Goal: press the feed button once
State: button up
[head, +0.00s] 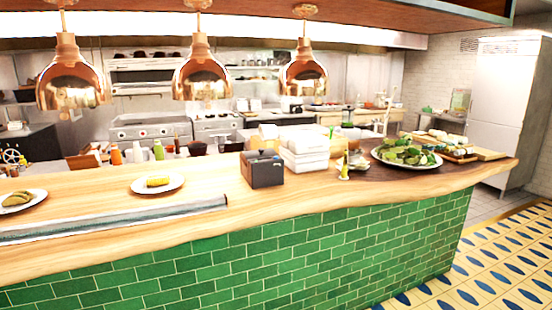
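A small dark grey box (263,170), shaped like a ticket printer, stands on the wooden counter near the middle of the head view. Its front and top face me in part. A feed button cannot be made out on it at this size. My gripper is not in view, so its distance from the box cannot be told.
White stacked containers (304,153) stand close to the right of the box. Copper lamps (202,75) hang above the counter (300,196). Green tiles (250,270) face the front.

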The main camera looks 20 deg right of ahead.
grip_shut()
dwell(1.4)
